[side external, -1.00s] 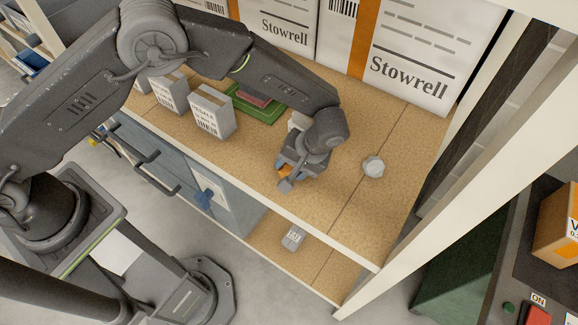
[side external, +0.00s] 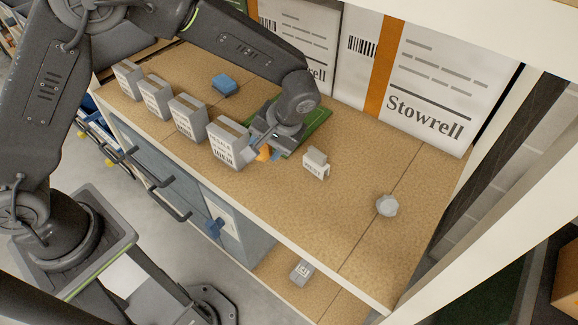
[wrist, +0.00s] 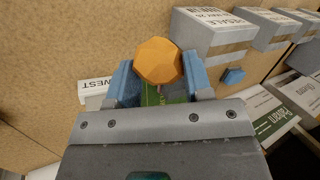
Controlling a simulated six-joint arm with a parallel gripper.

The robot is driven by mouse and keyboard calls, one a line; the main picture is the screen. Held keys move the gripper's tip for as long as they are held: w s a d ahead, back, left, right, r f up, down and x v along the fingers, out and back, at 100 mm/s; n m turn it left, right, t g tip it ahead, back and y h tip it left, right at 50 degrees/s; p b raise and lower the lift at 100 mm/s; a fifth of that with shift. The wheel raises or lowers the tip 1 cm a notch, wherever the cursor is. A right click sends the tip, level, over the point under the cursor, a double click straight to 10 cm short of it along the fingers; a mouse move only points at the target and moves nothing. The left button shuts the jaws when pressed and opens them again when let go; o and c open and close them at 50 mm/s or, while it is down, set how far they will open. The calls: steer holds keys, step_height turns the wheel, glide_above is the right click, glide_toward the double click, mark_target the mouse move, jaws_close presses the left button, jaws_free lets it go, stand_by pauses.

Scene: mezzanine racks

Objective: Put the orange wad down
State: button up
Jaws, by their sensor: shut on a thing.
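The orange wad (wrist: 158,60) is a faceted lump held between the blue fingertips of my gripper (wrist: 158,77) in the wrist view. In the side view the wad (side external: 263,153) shows as a small orange patch under my gripper (side external: 265,150), between the nearest grey labelled box and a small white box. My gripper is shut on it. Part of a green mat (side external: 318,118) shows behind my gripper, and a green strip also shows between the fingers in the wrist view. I cannot tell whether the wad touches the shelf.
Grey labelled boxes (side external: 229,145) stand in a row on the left. A small white box (side external: 315,165) is close on the right. A blue block (side external: 225,84) lies behind the row. A pale faceted lump (side external: 387,205) lies farther right. The front right shelf board is clear.

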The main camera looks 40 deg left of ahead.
steer(key=shift+a+r, duration=0.2)
steer(key=shift+a, duration=0.15)
steer(key=w+d+m+t+h, duration=0.25)
steer(key=d+m+t, duration=0.35)
steer(key=d+m, duration=0.9)
steer(key=shift+m, duration=0.8)
steer(key=s+d+f, duration=0.1)
steer(key=d+f, duration=0.1)
steer(key=d, duration=0.1)
steer(key=s+d+f, duration=0.1)
steer(key=d+f, duration=0.1)
steer(key=d, duration=0.2)
steer(key=s+d+f, duration=0.1)
steer(key=d+f, duration=0.1)
steer(key=d, duration=0.1)
steer(key=shift+s+d+f, duration=0.1)
steer(key=shift+d+f, duration=0.25)
steer(key=shift+d, duration=0.05)
steer(key=shift+h, duration=0.25)
steer(key=shift+d+f, duration=0.1)
steer(key=shift+f, duration=1.9)
steer(key=shift+f, duration=0.15)
steer(key=o, duration=0.6)
